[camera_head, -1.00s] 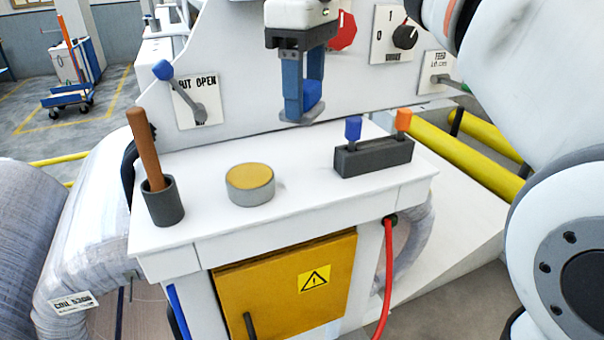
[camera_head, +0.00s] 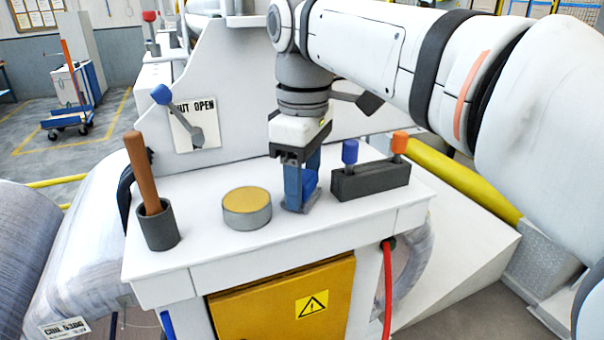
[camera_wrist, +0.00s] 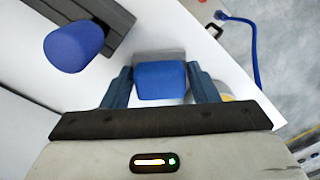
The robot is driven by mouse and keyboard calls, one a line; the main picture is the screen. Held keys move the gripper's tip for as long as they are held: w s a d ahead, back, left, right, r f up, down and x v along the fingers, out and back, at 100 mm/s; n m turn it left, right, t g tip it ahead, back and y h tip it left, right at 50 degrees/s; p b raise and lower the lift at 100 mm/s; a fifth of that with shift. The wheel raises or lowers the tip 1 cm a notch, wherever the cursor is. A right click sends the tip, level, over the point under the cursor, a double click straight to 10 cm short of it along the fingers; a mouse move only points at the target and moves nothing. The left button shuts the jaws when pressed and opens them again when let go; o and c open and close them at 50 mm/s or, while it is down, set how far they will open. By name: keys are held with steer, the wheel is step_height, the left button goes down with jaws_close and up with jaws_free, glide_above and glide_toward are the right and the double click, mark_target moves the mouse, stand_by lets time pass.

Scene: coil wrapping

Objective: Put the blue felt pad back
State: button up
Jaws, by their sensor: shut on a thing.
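The blue felt pad (camera_head: 310,181) is between the fingers of my gripper (camera_head: 301,200). My gripper is shut on it. In the wrist view the pad (camera_wrist: 160,80) fills the gap between the two dark blue fingers, with a grey plate (camera_wrist: 160,56) at its far edge. In the head view the fingertips and the grey lower end are low at the white bench top (camera_head: 240,245), between the yellow-topped round tin and the dark rack. I cannot tell whether the grey end touches the bench.
The dark rack (camera_head: 371,182) with a blue-tipped tool (camera_head: 350,152) and an orange-tipped tool (camera_head: 400,143) is close on the right. The yellow-topped tin (camera_head: 247,211) is on the left. A grey cup (camera_head: 158,228) holding a brown stick (camera_head: 142,172) is further left. The bench front is clear.

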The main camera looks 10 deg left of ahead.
mark_target(304, 176)
steer(key=shift+f, duration=0.1)
steer(key=o, duration=0.9)
step_height(304, 176, up, 12)
steer(key=shift+r+p, duration=0.15)
steer(key=shift+p, duration=0.25)
